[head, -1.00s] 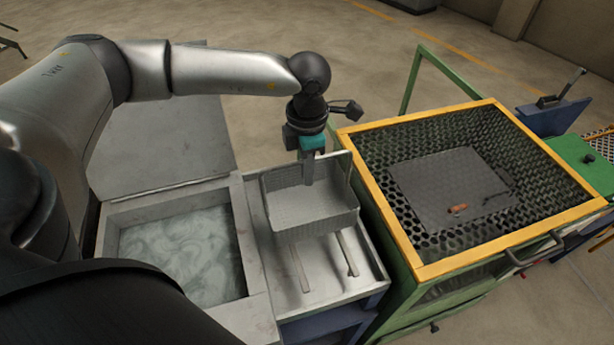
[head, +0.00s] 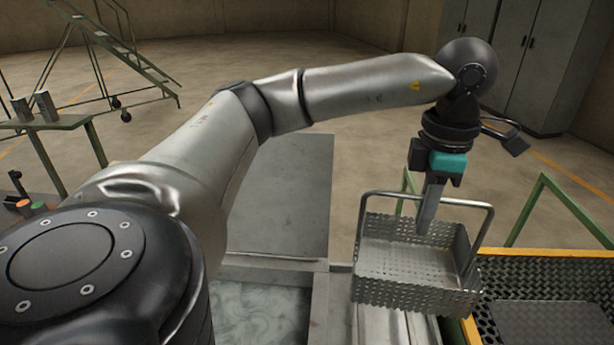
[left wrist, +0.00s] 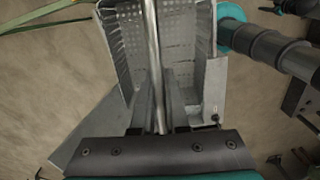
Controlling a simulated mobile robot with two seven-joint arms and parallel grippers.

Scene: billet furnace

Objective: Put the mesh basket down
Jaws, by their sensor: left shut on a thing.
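The mesh basket (head: 412,268) is a grey perforated metal box with a tall bar handle, and it looks empty. My left gripper (head: 428,222) points down and is shut on the handle. In the left wrist view the handle bar runs between the gripper's fingers (left wrist: 160,105), with the basket's mesh walls (left wrist: 125,50) beyond. The basket hangs roughly level over the grey metal tray with rails (head: 395,328). Whether its bottom touches the tray is hidden. My right gripper is not seen.
An open tank with cloudy liquid (head: 258,315) lies left of the tray. A yellow-rimmed green frame with a perforated top (head: 545,262) stands close at right. A flat grey plate (head: 285,190) lies behind the tank. Grey cabinets (head: 520,60) stand at the back.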

